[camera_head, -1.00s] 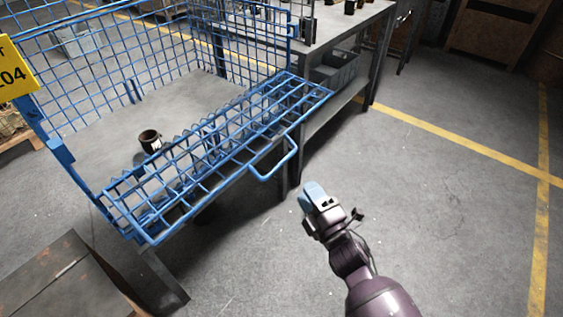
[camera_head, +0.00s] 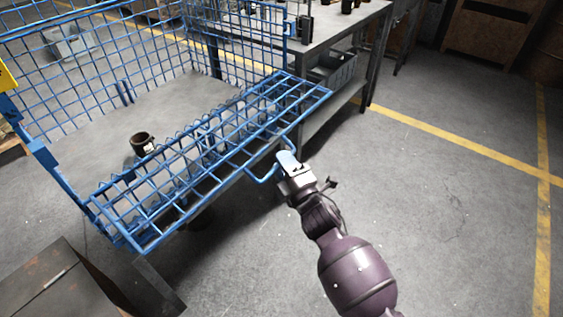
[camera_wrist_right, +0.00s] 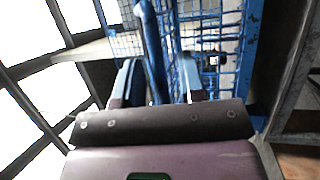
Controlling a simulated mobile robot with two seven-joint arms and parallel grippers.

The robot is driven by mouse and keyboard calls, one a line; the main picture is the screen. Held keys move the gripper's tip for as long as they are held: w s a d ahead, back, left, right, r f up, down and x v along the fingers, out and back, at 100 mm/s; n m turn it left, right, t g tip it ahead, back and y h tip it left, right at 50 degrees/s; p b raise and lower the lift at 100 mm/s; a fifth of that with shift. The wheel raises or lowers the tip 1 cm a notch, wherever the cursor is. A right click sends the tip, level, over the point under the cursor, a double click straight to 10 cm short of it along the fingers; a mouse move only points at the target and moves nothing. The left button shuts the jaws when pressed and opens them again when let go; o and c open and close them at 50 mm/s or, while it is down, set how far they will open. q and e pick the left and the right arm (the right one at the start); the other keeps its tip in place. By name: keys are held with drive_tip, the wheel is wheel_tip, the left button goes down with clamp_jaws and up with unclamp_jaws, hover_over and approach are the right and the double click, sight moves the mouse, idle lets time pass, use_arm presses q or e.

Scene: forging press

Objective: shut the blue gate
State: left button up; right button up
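The blue gate (camera_head: 205,165) is a wire-mesh panel on the front of the blue cage. It is folded down, sticking out roughly level toward me, with a loop handle (camera_head: 262,179) on its outer edge. My right gripper (camera_head: 288,162) is at the right side of this handle and hides part of it. In the right wrist view, my right gripper (camera_wrist_right: 158,82) has its fingers apart. A blue bar of the handle (camera_wrist_right: 152,45) runs between them; I cannot tell whether it touches either finger. My left gripper is not in view.
A dark cup (camera_head: 142,144) stands on the cage floor behind the gate. A grey workbench (camera_head: 335,28) with a bin (camera_head: 335,72) on its shelf stands behind right. A dark metal box (camera_head: 50,283) is at the lower left. The floor at right is clear.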

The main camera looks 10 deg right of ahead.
drive_tip(key=shift+w+a+r, duration=0.1)
drive_tip(key=shift+w, duration=0.25)
clamp_jaws()
